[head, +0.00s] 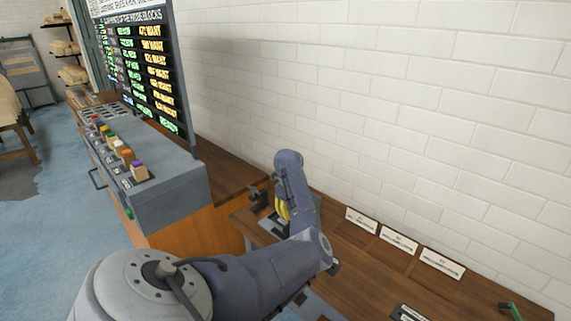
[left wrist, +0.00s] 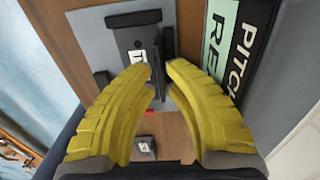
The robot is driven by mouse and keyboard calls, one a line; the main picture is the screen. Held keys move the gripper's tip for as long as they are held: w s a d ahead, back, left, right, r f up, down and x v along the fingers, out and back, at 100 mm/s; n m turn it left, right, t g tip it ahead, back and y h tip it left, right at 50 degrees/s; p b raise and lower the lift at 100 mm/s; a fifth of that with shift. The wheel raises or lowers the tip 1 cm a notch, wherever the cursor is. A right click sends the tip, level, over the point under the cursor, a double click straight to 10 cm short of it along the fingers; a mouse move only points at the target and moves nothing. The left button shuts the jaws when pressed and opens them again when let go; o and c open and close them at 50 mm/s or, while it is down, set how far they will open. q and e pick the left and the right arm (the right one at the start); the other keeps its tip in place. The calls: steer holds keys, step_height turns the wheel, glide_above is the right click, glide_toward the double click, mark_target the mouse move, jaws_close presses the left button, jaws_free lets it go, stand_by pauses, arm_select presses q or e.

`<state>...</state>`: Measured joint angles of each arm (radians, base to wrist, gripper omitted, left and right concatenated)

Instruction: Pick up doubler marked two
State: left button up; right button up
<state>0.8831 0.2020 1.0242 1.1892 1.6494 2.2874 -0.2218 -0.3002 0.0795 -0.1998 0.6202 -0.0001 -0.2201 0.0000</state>
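My left gripper (left wrist: 160,72) has yellow ribbed fingers. They stand apart with a narrow gap at the tips, and I see nothing clearly held between them. In the head view my left gripper (head: 282,207) is low over the wooden bench by a dark fixture. Just beyond the fingertips in the left wrist view is a dark grey fixture (left wrist: 124,28) with a small white label; its mark is unclear. A small dark block with a white label (left wrist: 145,148) shows between the finger bases; its mark looks like a 2 but is blurred. My right gripper is not in view.
A sign (left wrist: 245,45) with large letters stands close to the right finger. In the head view a grey console (head: 165,190) with colored blocks and a tall board (head: 145,60) stand left. White cards (head: 398,240) line the bench by the brick wall.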

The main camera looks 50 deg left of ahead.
arm_select(q)
steer(key=shift+f, duration=0.75)
steer(key=shift+c, duration=0.2)
jaws_close()
steer(key=shift+r, duration=0.2)
step_height(320, 180, up, 26)
steer(key=shift+f, duration=0.15)
stand_by(0.8)
